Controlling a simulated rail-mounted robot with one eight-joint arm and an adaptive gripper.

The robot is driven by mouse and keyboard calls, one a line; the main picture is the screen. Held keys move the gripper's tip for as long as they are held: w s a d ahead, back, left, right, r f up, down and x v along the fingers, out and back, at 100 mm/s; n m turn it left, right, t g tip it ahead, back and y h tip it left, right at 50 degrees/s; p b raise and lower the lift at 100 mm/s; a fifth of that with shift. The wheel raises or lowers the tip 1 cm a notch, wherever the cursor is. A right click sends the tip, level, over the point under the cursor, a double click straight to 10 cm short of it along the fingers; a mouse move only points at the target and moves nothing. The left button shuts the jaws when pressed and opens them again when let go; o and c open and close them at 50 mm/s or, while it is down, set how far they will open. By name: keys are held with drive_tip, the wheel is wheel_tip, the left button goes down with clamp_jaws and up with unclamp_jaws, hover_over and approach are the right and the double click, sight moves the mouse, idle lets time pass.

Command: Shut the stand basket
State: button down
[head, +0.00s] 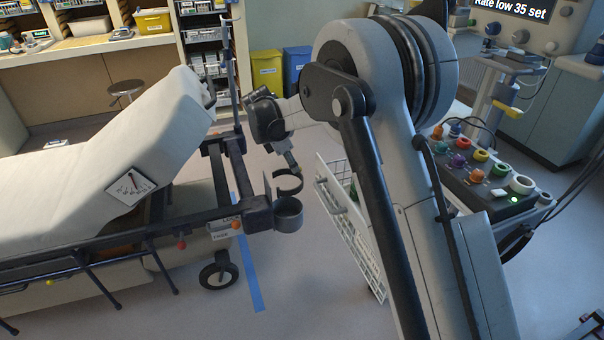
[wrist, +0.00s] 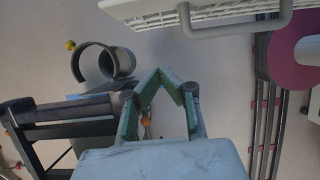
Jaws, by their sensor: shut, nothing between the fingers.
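The white wire stand basket (head: 350,232) juts out beside the monitor stand, left of my arm in the head view. Part of it is hidden behind my arm. It has a grey bar handle, which shows in the wrist view (wrist: 240,29) along with the basket's white rim (wrist: 150,10) at the top. My gripper (head: 294,167) is left of the basket, near the stretcher's ring holders. In the wrist view the gripper's fingertips (wrist: 168,72) are together and empty. They are apart from the handle, which appears above and to the right of them.
The stretcher (head: 100,150) stands on the left, with dark ring holders (head: 288,215) at its near corner close to my gripper. The stand's panel of coloured knobs (head: 480,165) is to the right. Yellow (head: 267,70) and blue (head: 296,65) bins stand behind. Floor is clear below the basket.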

drive_tip(key=w+d+f+b, duration=0.1)
drive_tip(key=w+d+f, duration=0.1)
drive_tip(key=d+f, duration=0.5)
drive_tip(key=shift+f, duration=0.6)
drive_tip(key=shift+w+d+b, duration=0.1)
drive_tip(key=shift+d+b, duration=0.05)
drive_tip(key=shift+b, duration=0.15)
